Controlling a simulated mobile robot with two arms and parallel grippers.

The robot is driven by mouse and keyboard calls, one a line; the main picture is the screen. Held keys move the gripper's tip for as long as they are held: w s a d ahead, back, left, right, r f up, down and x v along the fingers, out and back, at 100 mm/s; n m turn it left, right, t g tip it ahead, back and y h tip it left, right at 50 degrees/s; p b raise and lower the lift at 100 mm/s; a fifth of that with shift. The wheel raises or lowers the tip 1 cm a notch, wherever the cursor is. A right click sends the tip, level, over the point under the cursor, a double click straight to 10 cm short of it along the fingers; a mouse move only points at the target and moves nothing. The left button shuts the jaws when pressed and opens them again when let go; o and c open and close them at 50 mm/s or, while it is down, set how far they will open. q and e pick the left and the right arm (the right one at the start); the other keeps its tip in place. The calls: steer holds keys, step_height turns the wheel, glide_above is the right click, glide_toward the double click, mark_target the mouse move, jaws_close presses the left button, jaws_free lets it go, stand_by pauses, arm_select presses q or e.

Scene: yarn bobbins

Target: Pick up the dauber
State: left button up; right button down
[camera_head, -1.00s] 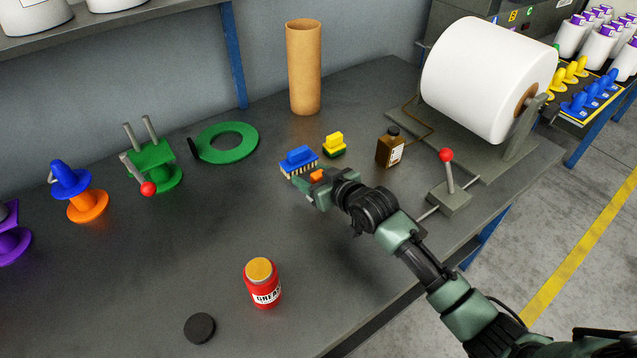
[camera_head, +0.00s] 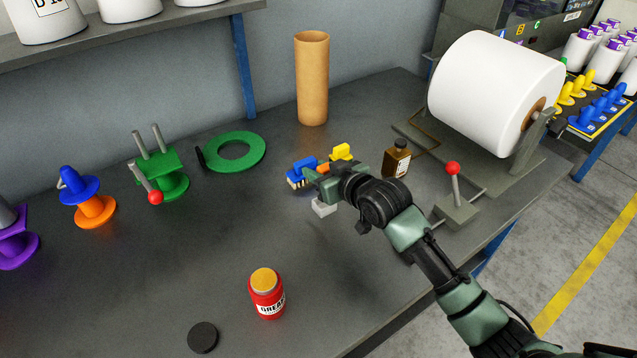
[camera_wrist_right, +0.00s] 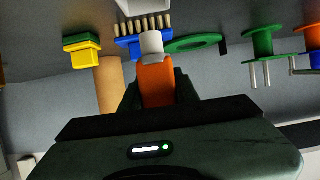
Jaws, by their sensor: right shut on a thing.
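My right gripper (camera_wrist_right: 157,90) is shut on the orange handle. The dauber seems to hang above the bench, head down; the exact gap cannot be told. My left gripper is not in view.
A brown bottle (camera_head: 396,158), a red-knobbed lever (camera_head: 454,185) and a large white roll (camera_head: 492,88) are to the right. A grease jar (camera_head: 267,293) is in front. The bench's middle left is clear.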

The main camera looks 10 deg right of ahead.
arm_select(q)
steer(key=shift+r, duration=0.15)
arm_select(e)
step_height(320, 180, up, 14)
steer(key=shift+r, duration=0.2)
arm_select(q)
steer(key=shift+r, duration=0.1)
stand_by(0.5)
